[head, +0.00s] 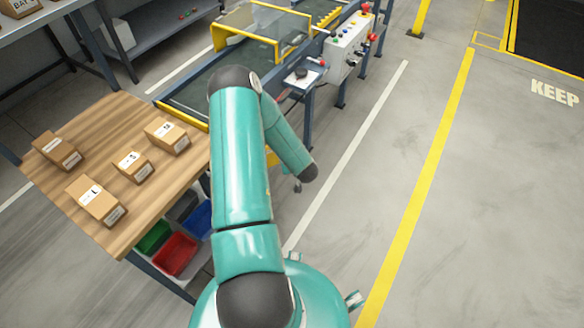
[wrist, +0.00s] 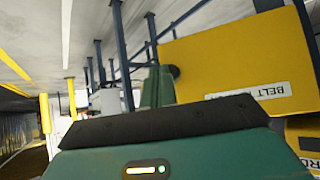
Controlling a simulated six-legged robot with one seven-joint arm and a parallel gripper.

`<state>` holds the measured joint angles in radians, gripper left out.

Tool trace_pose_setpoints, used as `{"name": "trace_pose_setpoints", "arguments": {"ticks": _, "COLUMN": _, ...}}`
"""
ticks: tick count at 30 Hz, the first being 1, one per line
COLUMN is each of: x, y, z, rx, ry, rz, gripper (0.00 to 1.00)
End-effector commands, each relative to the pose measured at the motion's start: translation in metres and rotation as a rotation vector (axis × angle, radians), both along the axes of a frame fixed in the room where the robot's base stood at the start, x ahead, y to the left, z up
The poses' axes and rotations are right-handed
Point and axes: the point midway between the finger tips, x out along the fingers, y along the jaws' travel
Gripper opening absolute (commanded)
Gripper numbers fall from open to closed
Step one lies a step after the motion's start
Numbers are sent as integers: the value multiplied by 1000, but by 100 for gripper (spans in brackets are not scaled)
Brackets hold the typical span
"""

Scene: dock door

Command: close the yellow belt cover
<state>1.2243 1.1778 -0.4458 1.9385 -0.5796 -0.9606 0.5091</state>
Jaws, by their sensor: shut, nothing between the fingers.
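The yellow belt cover (wrist: 225,55) fills much of the right side of the wrist view. It is a flat yellow panel with a white label, on which the word BELT can be read in part. A small dark round piece shows at its left edge. In the head view only a small yellow patch (head: 272,158) shows beside my arm, perhaps part of the cover; the rest is hidden. My gripper (wrist: 158,75) is shut and empty, its fingers just left of the panel's edge in the picture. I cannot tell whether they touch it.
The conveyor (head: 190,92) runs behind my arm, with a yellow-framed clear guard (head: 262,38) over it. A control box (head: 347,48) with buttons stands at its right side. A wooden table (head: 105,125) with several cartons is at left. The floor at right is clear.

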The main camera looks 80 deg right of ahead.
Motion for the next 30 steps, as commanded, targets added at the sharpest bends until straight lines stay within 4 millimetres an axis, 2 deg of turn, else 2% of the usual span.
{"name": "trace_pose_setpoints", "arguments": {"ticks": 9, "x": 22, "y": -46, "z": 0, "rx": -3, "ry": 0, "rz": 270, "gripper": 0}}
{"name": "trace_pose_setpoints", "arguments": {"ticks": 15, "x": 37, "y": -65, "z": 0, "rx": -2, "ry": 0, "rz": 260, "gripper": 0}}
{"name": "trace_pose_setpoints", "arguments": {"ticks": 21, "x": 47, "y": -75, "z": 0, "rx": -1, "ry": -1, "rz": 258, "gripper": 0}}
{"name": "trace_pose_setpoints", "arguments": {"ticks": 30, "x": 53, "y": -79, "z": 0, "rx": 0, "ry": 0, "rz": 258, "gripper": 0}}
